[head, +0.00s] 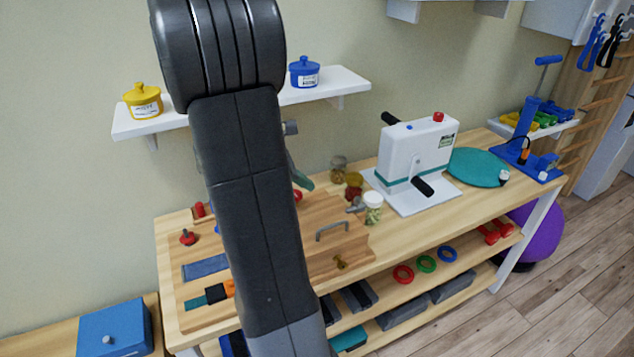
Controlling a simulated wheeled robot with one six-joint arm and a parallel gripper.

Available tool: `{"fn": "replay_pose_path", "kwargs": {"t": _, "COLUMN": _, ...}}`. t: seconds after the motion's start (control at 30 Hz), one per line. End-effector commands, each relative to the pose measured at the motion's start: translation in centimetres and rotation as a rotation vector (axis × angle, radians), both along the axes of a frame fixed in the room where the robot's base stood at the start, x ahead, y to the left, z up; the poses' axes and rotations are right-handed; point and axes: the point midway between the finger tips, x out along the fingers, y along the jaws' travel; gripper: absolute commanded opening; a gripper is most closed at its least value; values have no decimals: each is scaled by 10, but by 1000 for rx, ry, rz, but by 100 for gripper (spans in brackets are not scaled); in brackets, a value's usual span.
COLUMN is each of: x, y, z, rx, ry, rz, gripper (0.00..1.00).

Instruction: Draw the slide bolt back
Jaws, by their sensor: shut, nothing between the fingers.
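A wooden activity board (350,246) lies on the workbench, its middle hidden behind my dark arm. A small silver metal piece (355,206) sits at the board's back right edge and may be the slide bolt. It is too small to tell how its rod stands. A grey bar handle (332,231) and a brass turn piece (340,262) are on the board's right part. My arm comes down across the left middle of the view and hides my gripper.
Jars (373,208) stand just behind the board. A white crank machine (416,152) is right of them on the workbench (440,222). A wall shelf (340,87) holds a blue pot (304,72) and a yellow pot (143,101). A blue box (115,332) is at lower left.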

Motion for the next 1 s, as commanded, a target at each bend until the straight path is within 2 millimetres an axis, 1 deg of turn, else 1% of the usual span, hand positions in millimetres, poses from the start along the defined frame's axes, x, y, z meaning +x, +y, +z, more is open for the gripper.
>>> {"fn": "replay_pose_path", "kwargs": {"t": 0.43, "x": 10, "y": -63, "z": -68, "rx": 1, "ry": 5, "rz": -6, "gripper": 0}}
{"fn": "replay_pose_path", "kwargs": {"t": 0.6, "x": 14, "y": -85, "z": -67, "rx": 3, "ry": 1, "rz": -6, "gripper": 0}}
{"fn": "replay_pose_path", "kwargs": {"t": 0.7, "x": 16, "y": -93, "z": -67, "rx": 3, "ry": 1, "rz": -6, "gripper": 0}}
{"fn": "replay_pose_path", "kwargs": {"t": 0.83, "x": 18, "y": -99, "z": -68, "rx": 3, "ry": 0, "rz": -5, "gripper": 0}}
{"fn": "replay_pose_path", "kwargs": {"t": 1.0, "x": 18, "y": -101, "z": -68, "rx": 3, "ry": 0, "rz": -4, "gripper": 0}}
